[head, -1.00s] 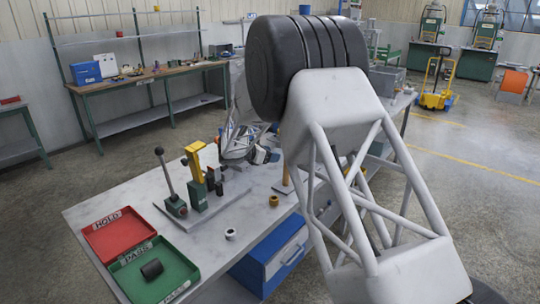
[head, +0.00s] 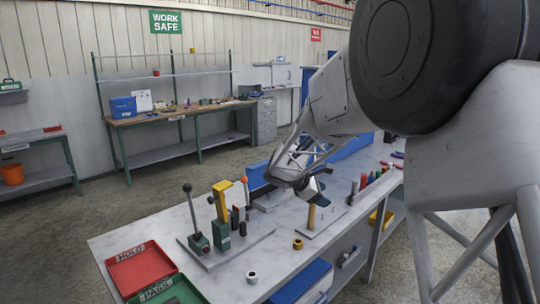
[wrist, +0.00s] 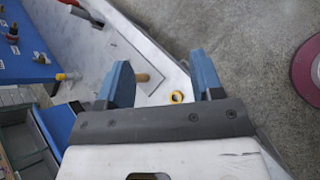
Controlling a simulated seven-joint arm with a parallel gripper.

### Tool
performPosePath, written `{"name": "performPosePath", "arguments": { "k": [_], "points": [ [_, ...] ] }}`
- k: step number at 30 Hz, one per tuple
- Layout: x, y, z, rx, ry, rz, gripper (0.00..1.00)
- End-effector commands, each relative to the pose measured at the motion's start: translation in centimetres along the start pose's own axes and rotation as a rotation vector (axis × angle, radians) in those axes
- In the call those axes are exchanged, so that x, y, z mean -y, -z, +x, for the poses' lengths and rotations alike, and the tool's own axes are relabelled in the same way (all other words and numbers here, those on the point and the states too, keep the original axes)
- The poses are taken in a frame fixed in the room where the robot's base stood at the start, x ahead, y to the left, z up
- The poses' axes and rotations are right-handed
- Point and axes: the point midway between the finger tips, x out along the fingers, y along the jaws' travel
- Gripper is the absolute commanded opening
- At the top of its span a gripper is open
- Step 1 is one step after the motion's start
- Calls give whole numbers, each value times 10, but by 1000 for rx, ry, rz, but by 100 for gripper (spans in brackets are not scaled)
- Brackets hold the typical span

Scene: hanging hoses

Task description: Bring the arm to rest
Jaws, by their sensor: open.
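My gripper (head: 314,192) hangs over the grey workbench (head: 135,237) in the head view, close to an upright wooden peg (head: 311,217). In the wrist view its two blue fingers (wrist: 163,72) are spread apart with nothing held between them. The gap between the gripper and the peg is hard to judge. My upper arm fills the right side of the head view.
A lever stand (head: 197,240) and a yellow-and-green clamp (head: 221,215) stand on the bench. A red HOLD tray (head: 145,271) and a green PASS tray (head: 178,290) lie at the front left. A white ring (head: 252,277) and several coloured items lie on it too.

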Motion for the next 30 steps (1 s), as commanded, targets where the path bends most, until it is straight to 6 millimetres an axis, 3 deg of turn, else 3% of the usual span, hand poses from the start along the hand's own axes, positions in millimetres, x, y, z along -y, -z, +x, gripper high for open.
{"name": "performPosePath", "arguments": {
  "k": [3,12,21,30],
  "points": [
    [29,-26,-10,-46,41,103,60],
    [104,-74,-35,-157,151,364,60],
    [183,-108,-60,-259,269,625,60],
    [264,-129,-84,-354,393,887,60]
  ]
}}
